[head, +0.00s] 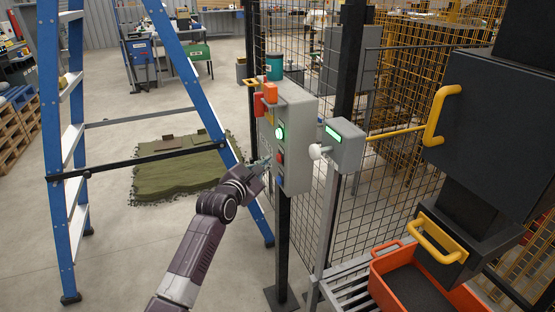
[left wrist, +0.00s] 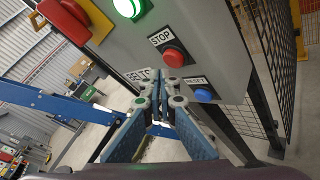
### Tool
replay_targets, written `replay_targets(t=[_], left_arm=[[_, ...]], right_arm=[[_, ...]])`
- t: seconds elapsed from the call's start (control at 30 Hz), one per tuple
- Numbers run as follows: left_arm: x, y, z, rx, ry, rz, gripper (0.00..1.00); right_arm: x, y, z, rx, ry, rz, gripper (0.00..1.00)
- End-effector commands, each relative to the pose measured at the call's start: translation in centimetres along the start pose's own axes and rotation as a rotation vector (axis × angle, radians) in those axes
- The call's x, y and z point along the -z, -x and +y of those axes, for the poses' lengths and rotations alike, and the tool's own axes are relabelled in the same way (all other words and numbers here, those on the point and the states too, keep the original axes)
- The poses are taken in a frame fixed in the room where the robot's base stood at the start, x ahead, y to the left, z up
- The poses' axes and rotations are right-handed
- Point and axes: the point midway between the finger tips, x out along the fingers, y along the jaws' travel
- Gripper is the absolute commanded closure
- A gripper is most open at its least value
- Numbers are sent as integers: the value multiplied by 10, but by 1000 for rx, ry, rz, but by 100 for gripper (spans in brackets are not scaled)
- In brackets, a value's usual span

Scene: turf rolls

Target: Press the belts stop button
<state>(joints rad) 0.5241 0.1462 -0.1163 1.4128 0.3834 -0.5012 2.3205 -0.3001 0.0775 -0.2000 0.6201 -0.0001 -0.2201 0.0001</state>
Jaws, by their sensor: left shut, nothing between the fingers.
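The grey control box (head: 298,140) stands on a dark post. Its red STOP button (left wrist: 173,58) shows clearly in the left wrist view, under a STOP label; it also shows in the head view (head: 280,156). A BELTS label (left wrist: 138,75) is beside it, partly hidden by the fingers. Below is a blue RESET button (left wrist: 203,95). A lit green lamp (left wrist: 128,8) is above. My left gripper (head: 265,163) is shut and empty, close to the box face. In the left wrist view its fingertips (left wrist: 158,101) appear below the STOP button; contact cannot be told. My right gripper is out of view.
A blue stepladder (head: 190,75) stands left of my left arm. A second grey box with a white knob (head: 316,151) is just right of the control box, before mesh fencing (head: 385,180). An orange-red crate (head: 425,285) is at lower right. Turf (head: 175,175) lies on the floor.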

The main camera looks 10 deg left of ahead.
Motion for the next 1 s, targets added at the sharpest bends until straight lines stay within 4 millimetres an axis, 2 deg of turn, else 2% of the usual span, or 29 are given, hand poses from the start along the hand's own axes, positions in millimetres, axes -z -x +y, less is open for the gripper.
replay_targets(t=[0.7,1.0], left_arm=[[0,0,0,0,0,0,100],[-6,-5,-3,0,3,0,100]], right_arm=[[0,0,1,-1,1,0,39],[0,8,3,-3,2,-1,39]])
